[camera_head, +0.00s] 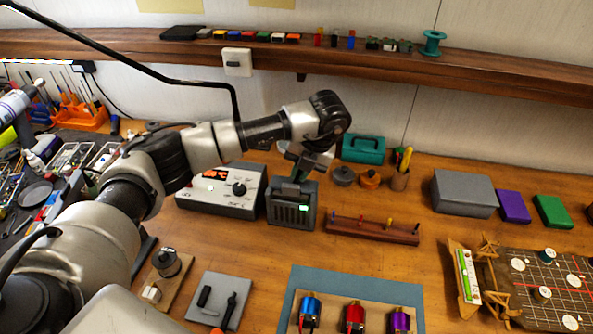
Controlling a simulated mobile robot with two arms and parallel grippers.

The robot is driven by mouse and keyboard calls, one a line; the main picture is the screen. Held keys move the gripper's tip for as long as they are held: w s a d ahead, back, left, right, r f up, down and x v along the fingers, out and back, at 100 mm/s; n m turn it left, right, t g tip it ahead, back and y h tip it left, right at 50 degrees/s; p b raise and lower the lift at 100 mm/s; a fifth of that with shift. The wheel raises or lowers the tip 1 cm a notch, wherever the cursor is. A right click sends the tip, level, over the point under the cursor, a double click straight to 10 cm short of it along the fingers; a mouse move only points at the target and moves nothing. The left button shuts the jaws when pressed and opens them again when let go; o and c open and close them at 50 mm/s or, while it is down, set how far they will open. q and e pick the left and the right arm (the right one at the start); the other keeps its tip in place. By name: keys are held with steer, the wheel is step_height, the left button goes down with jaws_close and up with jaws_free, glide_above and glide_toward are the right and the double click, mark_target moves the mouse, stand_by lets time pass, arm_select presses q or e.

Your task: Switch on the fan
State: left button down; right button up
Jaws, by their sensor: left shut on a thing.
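A dark grey boxy unit with slots in its front (290,215) stands on the workbench near the middle; it looks like the fan. A small lit greenish-white spot shows low on its front right. My left gripper (299,177) points down at the top of this unit, with its fingers shut on the dark upper part. The wrist and fingers overlap there, so the exact grip is hard to see. My right gripper is not in view.
A grey control box with a red display and knob (220,188) stands just left of the unit. A wooden rack (372,231) lies to its right. A teal toolbox (363,149) stands behind. A blue mat with motors (350,280) lies in front.

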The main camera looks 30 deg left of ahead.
arm_select(q)
steer(key=shift+w+d+y, duration=0.1)
steer(key=shift+d+y, duration=0.1)
steer(key=shift+y, duration=0.4)
steer(key=shift+f, duration=0.1)
steer(key=c, duration=1.2)
jaws_free()
steer(key=v, duration=1)
steer(key=shift+d+r+b, duration=0.2)
steer(key=shift+r+b, duration=0.15)
steer(key=shift+b, duration=0.05)
steer(key=shift+w, duration=0.1)
